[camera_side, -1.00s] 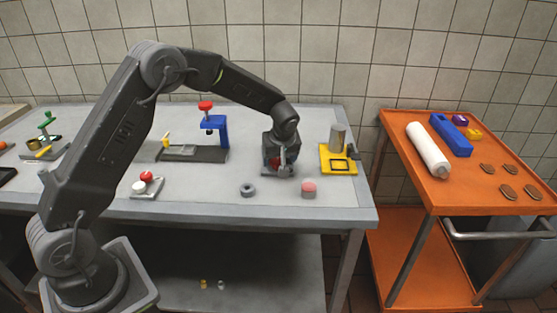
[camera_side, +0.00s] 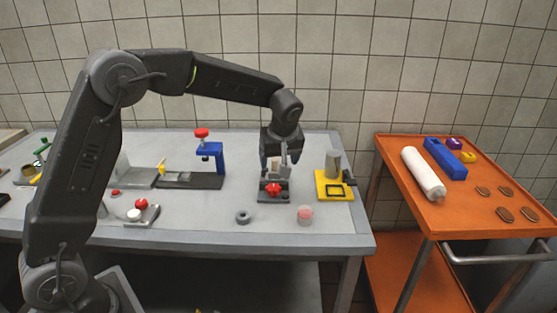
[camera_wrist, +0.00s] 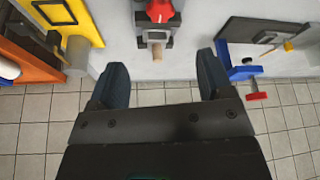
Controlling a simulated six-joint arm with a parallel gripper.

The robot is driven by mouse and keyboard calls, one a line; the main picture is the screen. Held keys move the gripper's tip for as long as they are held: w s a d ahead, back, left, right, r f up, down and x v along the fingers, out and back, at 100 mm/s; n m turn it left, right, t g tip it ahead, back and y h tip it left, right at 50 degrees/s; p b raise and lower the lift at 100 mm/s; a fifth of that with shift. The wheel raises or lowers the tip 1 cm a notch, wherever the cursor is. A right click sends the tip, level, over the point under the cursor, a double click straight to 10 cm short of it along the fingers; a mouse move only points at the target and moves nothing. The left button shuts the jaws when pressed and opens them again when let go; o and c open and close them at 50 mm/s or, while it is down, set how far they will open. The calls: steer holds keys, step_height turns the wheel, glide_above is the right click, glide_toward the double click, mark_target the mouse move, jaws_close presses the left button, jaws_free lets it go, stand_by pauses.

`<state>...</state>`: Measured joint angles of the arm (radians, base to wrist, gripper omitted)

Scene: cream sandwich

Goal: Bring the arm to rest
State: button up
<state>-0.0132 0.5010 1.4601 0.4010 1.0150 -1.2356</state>
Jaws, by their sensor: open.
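My arm is bent over the grey table (camera_side: 190,208). My gripper (camera_side: 279,160) points down in the side view, just above a small dark fixture with a red part (camera_side: 273,189). In the wrist view my gripper (camera_wrist: 160,80) has its two dark fingers wide apart, with nothing between them. The red part (camera_wrist: 159,11) and a short tan peg (camera_wrist: 157,52) on the fixture lie beyond the fingertips there. I cannot tell the exact gap between the fingers and the fixture.
A yellow fixture (camera_side: 334,187) stands right of my gripper, and a blue press (camera_side: 214,157) with a red knob stands left. A grey ring (camera_side: 243,217) and a pink-topped cup (camera_side: 305,214) lie in front. The orange cart (camera_side: 450,215) is at the right.

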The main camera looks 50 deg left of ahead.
steer(key=s+d+r+m+t+h, duration=0.1)
steer(key=s+d+r+m, duration=0.15)
steer(key=s+r, duration=0.35)
steer(key=s+d+r+m+t+h, duration=0.1)
steer(key=s+r+m, duration=0.2)
steer(key=s, duration=0.6)
steer(key=s+d+f+m+t+h, duration=0.1)
steer(key=s+d+m, duration=0.2)
steer(key=s, duration=1.2)
steer(key=shift+s+d+m+h, duration=0.15)
steer(key=shift+s+m+h, duration=0.2)
steer(key=shift+m, duration=1.5)
steer(key=shift+f, duration=0.1)
